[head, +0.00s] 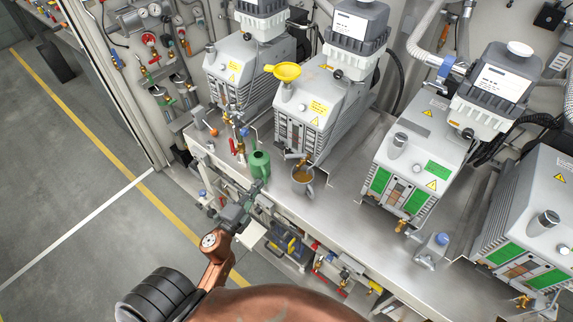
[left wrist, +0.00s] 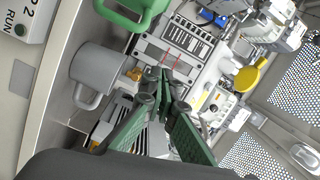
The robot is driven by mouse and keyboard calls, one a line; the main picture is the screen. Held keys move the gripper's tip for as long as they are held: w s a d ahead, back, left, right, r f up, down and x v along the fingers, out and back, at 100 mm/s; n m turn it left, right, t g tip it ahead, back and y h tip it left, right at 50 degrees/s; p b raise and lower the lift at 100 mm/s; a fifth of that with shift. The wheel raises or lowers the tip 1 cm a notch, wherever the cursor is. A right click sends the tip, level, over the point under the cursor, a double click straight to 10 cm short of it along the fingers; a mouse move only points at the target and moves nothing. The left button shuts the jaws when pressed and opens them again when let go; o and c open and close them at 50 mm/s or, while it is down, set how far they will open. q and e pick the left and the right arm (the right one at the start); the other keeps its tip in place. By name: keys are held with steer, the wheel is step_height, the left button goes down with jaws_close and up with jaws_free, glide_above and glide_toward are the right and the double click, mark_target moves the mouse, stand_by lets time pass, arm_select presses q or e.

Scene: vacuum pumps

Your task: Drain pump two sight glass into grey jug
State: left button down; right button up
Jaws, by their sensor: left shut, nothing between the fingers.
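Pump two (head: 311,104) is a grey pump with a yellow funnel (head: 289,71) on top. Its front, with a dark slotted panel (left wrist: 172,47) and thin red marks, shows in the left wrist view. A brass drain tap (head: 302,161) is low on its front. The grey jug (head: 309,190) stands at the shelf edge below the tap, with brownish contents visible from above. It also shows in the left wrist view (left wrist: 88,99), upper left of the fingers. My left gripper (head: 258,186) is shut and empty, in front of the shelf, left of the grey jug. My right gripper is out of view.
A green jug (head: 259,164) stands just left of the grey jug, close to my left gripper. A small grey can with a blue cap (head: 433,249) stands to the right on the metal shelf (head: 345,208). Other pumps flank pump two. Floor on the left is clear.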

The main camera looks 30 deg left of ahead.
arm_select(q)
steer(key=d+r+m+h, duration=0.1)
steer(key=d+m+h, duration=0.3)
steer(key=d+m, duration=0.1)
glide_toward(296, 157)
steer(key=w+d, duration=0.2)
steer(key=w+a, duration=0.2)
steer(key=w, duration=0.1)
steer(key=shift+w+a+f, duration=0.1)
steer(key=shift+f, duration=0.25)
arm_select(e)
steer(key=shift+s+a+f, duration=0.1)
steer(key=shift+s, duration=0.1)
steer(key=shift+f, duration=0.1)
